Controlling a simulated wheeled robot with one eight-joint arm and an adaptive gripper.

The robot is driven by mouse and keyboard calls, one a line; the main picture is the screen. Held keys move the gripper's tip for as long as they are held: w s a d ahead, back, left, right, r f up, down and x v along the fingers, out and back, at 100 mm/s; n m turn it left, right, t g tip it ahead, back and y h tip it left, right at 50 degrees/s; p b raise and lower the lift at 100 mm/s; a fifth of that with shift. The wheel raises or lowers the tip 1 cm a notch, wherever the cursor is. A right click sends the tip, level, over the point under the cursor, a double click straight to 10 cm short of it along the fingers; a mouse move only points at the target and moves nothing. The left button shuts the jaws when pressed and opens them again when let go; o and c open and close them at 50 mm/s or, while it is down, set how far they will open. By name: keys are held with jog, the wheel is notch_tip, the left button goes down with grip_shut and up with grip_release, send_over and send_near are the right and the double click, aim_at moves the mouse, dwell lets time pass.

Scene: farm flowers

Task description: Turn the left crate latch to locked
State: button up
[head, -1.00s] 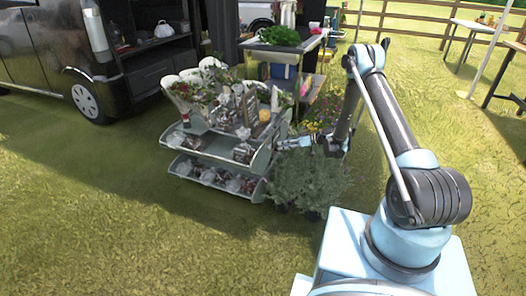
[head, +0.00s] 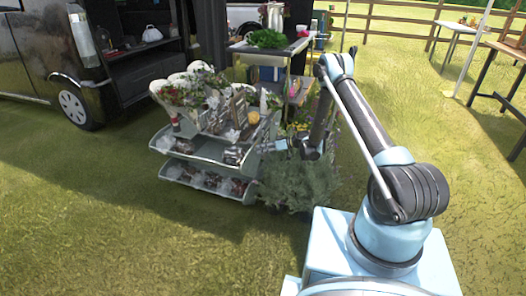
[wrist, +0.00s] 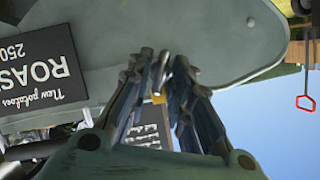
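A grey-green tiered crate stand (head: 205,152) with flowers and packed goods stands left of my arm in the head view. My gripper (head: 284,145) is small there, at the stand's right side. In the wrist view, a smooth grey-green side panel (wrist: 215,40) fills the upper part. My gripper (wrist: 164,66) points at this panel, its two fingers close together with a narrow gap. A small grey metal piece lies between the fingertips; I cannot tell whether it is gripped or is a latch. No latch is clearly recognisable, and its position cannot be read.
Leafy bushes (head: 297,182) stand below my arm, right of the stand. A black price sign (wrist: 40,68) is at the left in the wrist view. A metal table with greens (head: 268,40) is behind. A dark van (head: 45,55) is left. Grass in front is open.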

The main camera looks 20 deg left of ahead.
jog(key=shift+d, duration=0.15)
grip_shut()
jog(key=shift+w, duration=0.1)
jog(key=m+g, duration=0.1)
jog(key=m, duration=0.1)
jog(key=m+g+y, duration=0.1)
jog(key=m, duration=0.2)
jog(key=w+m+g+y, duration=0.1)
jog(key=m, duration=0.1)
jog(key=shift+f+m+g, duration=0.3)
jog(key=shift+f+g, duration=0.05)
jog(key=shift+g, duration=0.05)
dwell(0.5)
jog(key=o, duration=0.7)
grip_release()
jog(key=shift+o, duration=0.8)
jog(key=shift+s, duration=0.1)
